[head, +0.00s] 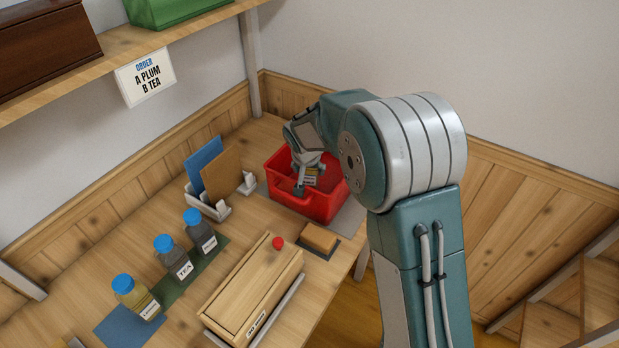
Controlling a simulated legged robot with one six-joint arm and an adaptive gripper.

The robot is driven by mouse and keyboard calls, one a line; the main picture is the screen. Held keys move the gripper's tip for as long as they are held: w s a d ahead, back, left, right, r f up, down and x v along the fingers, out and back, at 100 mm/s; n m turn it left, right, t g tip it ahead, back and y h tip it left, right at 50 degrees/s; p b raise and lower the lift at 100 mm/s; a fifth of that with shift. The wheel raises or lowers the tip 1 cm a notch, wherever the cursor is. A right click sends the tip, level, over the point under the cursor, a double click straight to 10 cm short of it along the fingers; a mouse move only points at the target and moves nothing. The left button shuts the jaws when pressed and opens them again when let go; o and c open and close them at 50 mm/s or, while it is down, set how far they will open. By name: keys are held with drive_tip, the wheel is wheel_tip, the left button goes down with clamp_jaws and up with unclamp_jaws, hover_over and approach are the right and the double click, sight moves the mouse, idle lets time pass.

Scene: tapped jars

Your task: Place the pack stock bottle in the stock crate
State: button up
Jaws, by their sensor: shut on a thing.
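The red stock crate (322,205) stands at the back right of the bench on a grey mat. My gripper (306,176) reaches down inside the crate opening. It is shut on a small bottle (311,179) with a pale label, which I take to be the pack stock bottle. The gripper fingers and the crate wall hide most of this bottle. I cannot tell whether it touches the crate floor.
Three blue-capped jars, one yellowish (137,299), one labelled TEA (175,260) and one dark (201,234), stand at the left. A wooden box (250,290) lies in front. A tan block (319,238) sits near the crate. A white rack (212,205) holds boards.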

sight(310, 175)
drive_tip(key=f, duration=0.3)
drive_tip(key=shift+d+f, duration=0.15)
drive_tip(key=shift+d, duration=0.15)
drive_tip(key=shift+a, duration=0.1)
drive_tip(key=o, duration=1.1)
drive_tip(key=shift+o, duration=0.2)
